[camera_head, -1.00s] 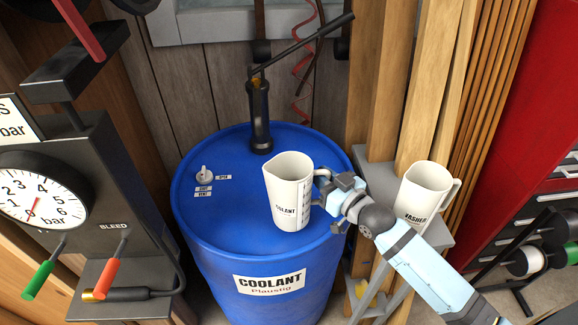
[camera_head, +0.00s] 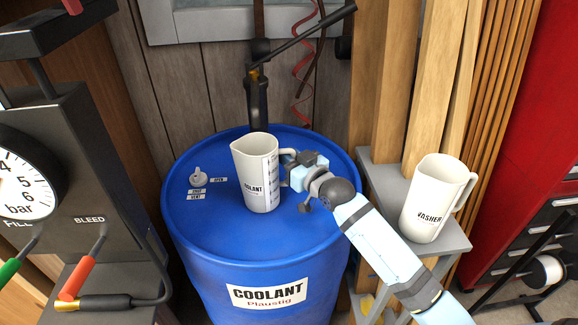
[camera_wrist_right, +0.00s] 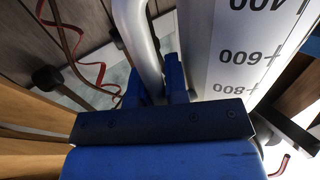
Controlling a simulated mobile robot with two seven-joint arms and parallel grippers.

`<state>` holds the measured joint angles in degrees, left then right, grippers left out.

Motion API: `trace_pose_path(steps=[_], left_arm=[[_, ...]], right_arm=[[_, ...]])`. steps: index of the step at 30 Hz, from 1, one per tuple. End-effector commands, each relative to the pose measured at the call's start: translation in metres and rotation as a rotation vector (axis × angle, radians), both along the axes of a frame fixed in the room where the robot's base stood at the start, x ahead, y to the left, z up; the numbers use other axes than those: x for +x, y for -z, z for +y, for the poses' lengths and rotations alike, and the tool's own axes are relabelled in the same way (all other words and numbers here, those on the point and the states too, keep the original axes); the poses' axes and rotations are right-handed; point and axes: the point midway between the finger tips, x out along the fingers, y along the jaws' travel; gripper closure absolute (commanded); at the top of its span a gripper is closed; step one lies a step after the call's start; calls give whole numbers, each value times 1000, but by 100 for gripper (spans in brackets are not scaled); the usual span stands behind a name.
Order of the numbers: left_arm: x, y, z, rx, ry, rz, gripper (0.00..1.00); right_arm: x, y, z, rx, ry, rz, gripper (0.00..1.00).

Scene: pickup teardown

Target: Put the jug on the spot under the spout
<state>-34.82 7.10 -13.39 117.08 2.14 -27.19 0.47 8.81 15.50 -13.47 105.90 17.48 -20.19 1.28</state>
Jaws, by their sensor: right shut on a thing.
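The white jug labelled COOLANT (camera_head: 258,178) is upright over the top of the blue coolant drum (camera_head: 215,230). I cannot tell whether its base touches the drum. My right gripper (camera_head: 292,168) is shut on the jug's handle, on the jug's right side. In the right wrist view the fingers (camera_wrist_right: 160,85) close around the handle (camera_wrist_right: 138,40), with the jug's measuring scale (camera_wrist_right: 245,55) to the right. The dark hand pump (camera_head: 257,95) stands at the back of the drum, partly behind the jug; its spout is not clearly visible. My left gripper is not in view.
A second white jug labelled WASHER (camera_head: 435,198) stands on a grey shelf (camera_head: 450,240) to the right. A gauge stand (camera_head: 75,150) is at the far left. The drum's front top is clear.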

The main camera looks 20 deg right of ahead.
Motion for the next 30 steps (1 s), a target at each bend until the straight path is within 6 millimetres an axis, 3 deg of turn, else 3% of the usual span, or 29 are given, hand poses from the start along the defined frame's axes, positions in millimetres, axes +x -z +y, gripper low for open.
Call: trace_pose_path(steps=[11, 12, 15, 24, 30], left_arm=[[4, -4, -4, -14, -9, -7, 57], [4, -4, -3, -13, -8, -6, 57], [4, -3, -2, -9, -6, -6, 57], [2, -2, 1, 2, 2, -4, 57], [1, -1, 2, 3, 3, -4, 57]], right_arm=[[0, 3, 0, 0, 0, -1, 100], [0, 3, 0, 0, 0, -1, 77], [0, 3, 0, 0, 0, -1, 60], [0, -1, 0, 1, 0, -2, 60], [-28, 1, -9, 0, 0, 0, 60]])
